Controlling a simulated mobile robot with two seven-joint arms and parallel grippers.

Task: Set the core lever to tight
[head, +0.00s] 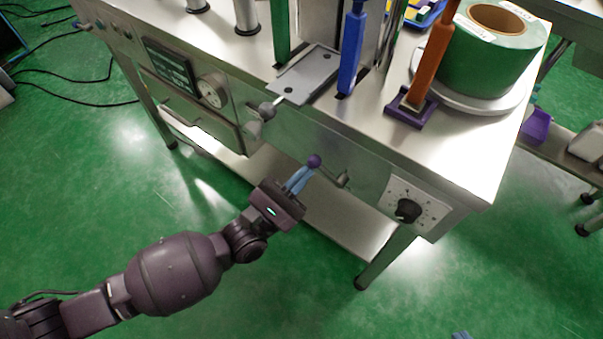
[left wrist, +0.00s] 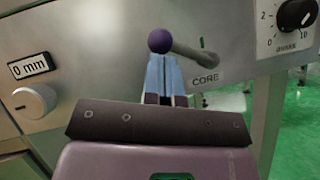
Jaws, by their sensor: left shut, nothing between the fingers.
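The core lever has a purple ball knob (head: 314,161) and a short grey arm on the front panel of the steel machine. It also shows in the left wrist view, its purple knob (left wrist: 160,41) at the upper left end of the grey arm, which pivots to the right above the CORE label (left wrist: 205,79). My left gripper (head: 300,178) is shut with its light blue fingers together and nothing between them. Its fingertips are right at the knob; I cannot tell whether they touch it.
A black dial (head: 408,210) is on the panel to the right of the lever. A grey knob (left wrist: 35,101) sits below a 0 mm display at the left. On the machine top stand a green roll (head: 480,65), a blue post (head: 351,50) and an orange post (head: 432,55). Open floor lies in front.

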